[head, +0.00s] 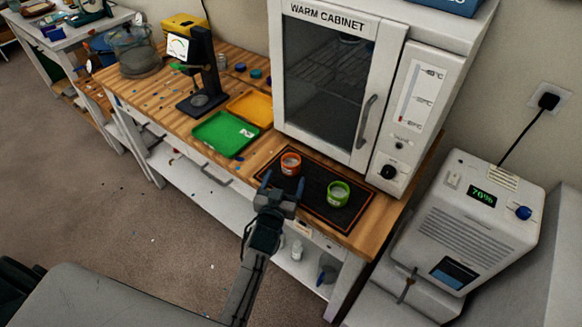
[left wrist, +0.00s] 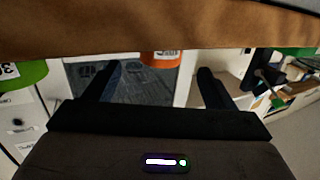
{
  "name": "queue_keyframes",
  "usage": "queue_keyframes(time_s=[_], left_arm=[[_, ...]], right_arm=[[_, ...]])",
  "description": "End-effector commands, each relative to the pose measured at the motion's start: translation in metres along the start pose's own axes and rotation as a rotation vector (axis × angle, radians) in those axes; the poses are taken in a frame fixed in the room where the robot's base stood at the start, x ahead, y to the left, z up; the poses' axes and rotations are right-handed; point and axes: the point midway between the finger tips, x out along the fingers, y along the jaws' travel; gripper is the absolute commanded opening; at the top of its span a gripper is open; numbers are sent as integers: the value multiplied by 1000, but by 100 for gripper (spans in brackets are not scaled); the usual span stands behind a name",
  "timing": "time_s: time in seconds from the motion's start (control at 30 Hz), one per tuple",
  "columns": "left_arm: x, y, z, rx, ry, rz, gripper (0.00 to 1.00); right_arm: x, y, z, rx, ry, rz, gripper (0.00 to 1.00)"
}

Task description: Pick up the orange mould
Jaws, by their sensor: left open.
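The orange mould (head: 291,163) is a small round cup with a pale label. It stands upright on the black mat (head: 312,207) in front of the warm cabinet. My left gripper (head: 283,182) is open and empty, just on the near side of the orange mould. In the left wrist view, which looks upside down, the orange mould (left wrist: 160,58) shows between and beyond the two fingers (left wrist: 158,75), apart from them. A green mould (head: 338,193) stands on the mat to the right; it also shows in the left wrist view (left wrist: 22,75). My right gripper is not in view.
The warm cabinet (head: 330,75) stands close behind the mat. A green tray (head: 225,134) and an orange tray (head: 251,108) lie to the left, by a dark stand (head: 203,75). A white machine (head: 470,215) stands at the right, off the bench.

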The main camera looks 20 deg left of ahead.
Motion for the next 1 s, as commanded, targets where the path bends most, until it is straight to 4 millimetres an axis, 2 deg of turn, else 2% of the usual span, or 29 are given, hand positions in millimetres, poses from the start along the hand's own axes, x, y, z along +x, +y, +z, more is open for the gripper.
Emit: queue_keyframes(time_s=[0.27, 0.5, 0.63, 0.83, 0.87, 1.0], left_arm=[[24, -1, 0, 1, 0, 0, 77], [58, -1, 0, 0, 0, 0, 77], [65, -1, 1, -1, -2, -1, 77], [65, -1, 0, -1, -2, -1, 77], [65, -1, 0, -1, -2, -1, 73], [65, -1, 0, -1, -2, -1, 46]], right_arm=[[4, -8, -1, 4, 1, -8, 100], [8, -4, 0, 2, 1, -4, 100], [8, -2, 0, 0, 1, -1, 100], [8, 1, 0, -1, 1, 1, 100], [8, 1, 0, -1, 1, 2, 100], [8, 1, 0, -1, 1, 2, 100]])
